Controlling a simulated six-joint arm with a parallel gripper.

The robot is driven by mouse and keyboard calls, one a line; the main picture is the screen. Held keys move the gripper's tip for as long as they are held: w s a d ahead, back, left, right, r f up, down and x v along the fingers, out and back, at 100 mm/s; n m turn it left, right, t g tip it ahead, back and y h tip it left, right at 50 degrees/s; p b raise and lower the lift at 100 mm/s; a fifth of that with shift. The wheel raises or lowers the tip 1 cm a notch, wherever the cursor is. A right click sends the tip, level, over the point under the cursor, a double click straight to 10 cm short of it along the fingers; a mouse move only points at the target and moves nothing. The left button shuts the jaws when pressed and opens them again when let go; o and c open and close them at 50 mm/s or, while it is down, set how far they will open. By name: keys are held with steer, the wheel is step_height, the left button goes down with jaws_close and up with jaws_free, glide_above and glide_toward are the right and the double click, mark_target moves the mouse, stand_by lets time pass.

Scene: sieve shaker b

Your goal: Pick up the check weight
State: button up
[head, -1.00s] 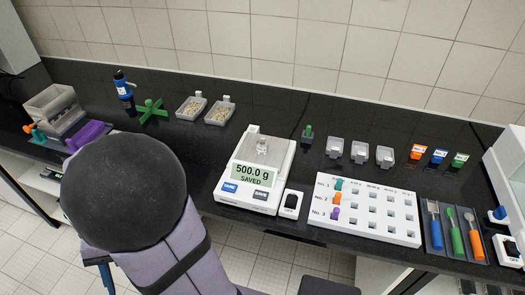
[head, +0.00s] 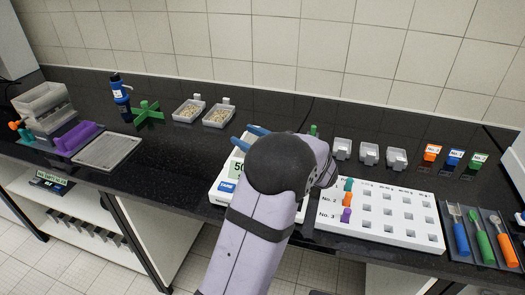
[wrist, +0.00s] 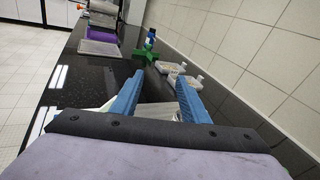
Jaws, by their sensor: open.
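The check weight cannot be made out in either current view; my arm covers most of the balance in the head view. The white balance (head: 228,206) shows only its left side, with a blue button and part of its display. My gripper (head: 251,136) is over the back of the balance, its blue fingers pointing left. In the wrist view my gripper (wrist: 158,92) has its fingers spread wide, with nothing seen held between them. A pale grey surface, likely the balance pan (wrist: 155,111), shows low between the fingers.
A white peg board (head: 388,232) is right of my arm, with a tool tray (head: 480,257) beyond it. A green cross stand (head: 149,113) and two sample trays (head: 218,117) stand at the back left. The counter left of the balance is clear.

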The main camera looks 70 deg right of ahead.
steer(key=s+d+h, duration=0.1)
steer(key=s, duration=0.1)
steer(key=s+d+m+h, duration=0.1)
steer(key=s, duration=0.1)
steer(key=s+m+h, duration=0.1)
steer(key=s, duration=0.1)
steer(key=shift+s+d+r+b, duration=0.15)
steer(key=shift+d+r+b, duration=0.15)
steer(key=shift+d, duration=0.1)
steer(key=shift+a+f+m+g, duration=0.25)
steer(key=shift+f+m, duration=0.25)
steer(key=shift+f, duration=0.25)
steer(key=shift+w+f+m, duration=0.3)
steer(key=shift+f, duration=0.05)
steer(key=shift+p+x, duration=0.4)
steer(key=shift+x, duration=1)
steer(key=shift+d+p+x, duration=0.25)
steer(key=shift+p+x, duration=0.6)
steer(key=shift+x, duration=1.45)
steer(key=shift+s, duration=0.2)
steer(key=shift+r, duration=0.1)
jaws_close()
